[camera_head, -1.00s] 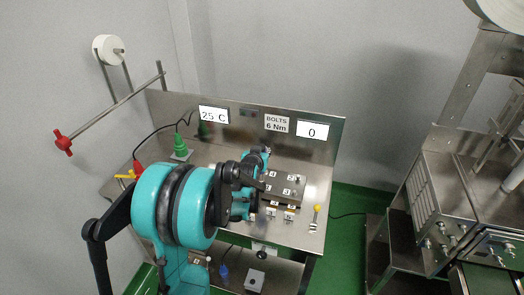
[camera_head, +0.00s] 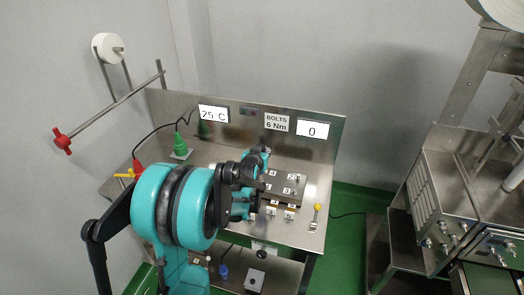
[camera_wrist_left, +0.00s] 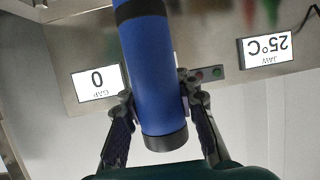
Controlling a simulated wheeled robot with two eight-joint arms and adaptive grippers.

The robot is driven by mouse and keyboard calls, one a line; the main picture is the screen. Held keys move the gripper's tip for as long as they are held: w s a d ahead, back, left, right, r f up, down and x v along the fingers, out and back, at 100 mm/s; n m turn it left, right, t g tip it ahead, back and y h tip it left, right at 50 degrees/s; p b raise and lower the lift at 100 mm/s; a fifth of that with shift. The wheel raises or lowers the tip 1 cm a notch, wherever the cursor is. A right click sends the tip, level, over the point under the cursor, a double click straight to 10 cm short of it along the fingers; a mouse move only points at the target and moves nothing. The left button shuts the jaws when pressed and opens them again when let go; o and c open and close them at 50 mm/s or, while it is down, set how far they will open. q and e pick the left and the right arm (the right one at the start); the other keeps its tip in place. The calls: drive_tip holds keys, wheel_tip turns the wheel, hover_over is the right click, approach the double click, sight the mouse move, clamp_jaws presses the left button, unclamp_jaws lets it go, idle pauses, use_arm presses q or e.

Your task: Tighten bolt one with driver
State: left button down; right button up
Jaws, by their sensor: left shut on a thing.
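In the left wrist view my left gripper (camera_wrist_left: 158,110) is shut on a blue cylinder with dark bands, the driver (camera_wrist_left: 152,75). Its far end runs out of the top of that view. In the head view my left arm reaches over the bench, and its gripper is mostly hidden behind the arm. The metal block (camera_head: 286,187) with numbered bolts stands just right of my arm. Labels 2 and 4 show on its top; its left part is hidden, so I cannot tell whether the driver touches bolt one. My right gripper is not in view.
The steel bench (camera_head: 310,225) has a back panel with a 25 °C display (camera_head: 213,114), a "BOLTS 6 Nm" sign (camera_head: 277,122) and a display reading 0 (camera_head: 312,130). A yellow-ended tool (camera_head: 316,212) lies right of the block. A green plug-like part (camera_head: 180,145) stands at left.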

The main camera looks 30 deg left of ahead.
use_arm(q)
drive_tip(key=shift+f+b, duration=0.9)
drive_tip(key=shift+f, duration=0.05)
idle(1.4)
drive_tip(key=shift+r, duration=0.15)
idle(0.3)
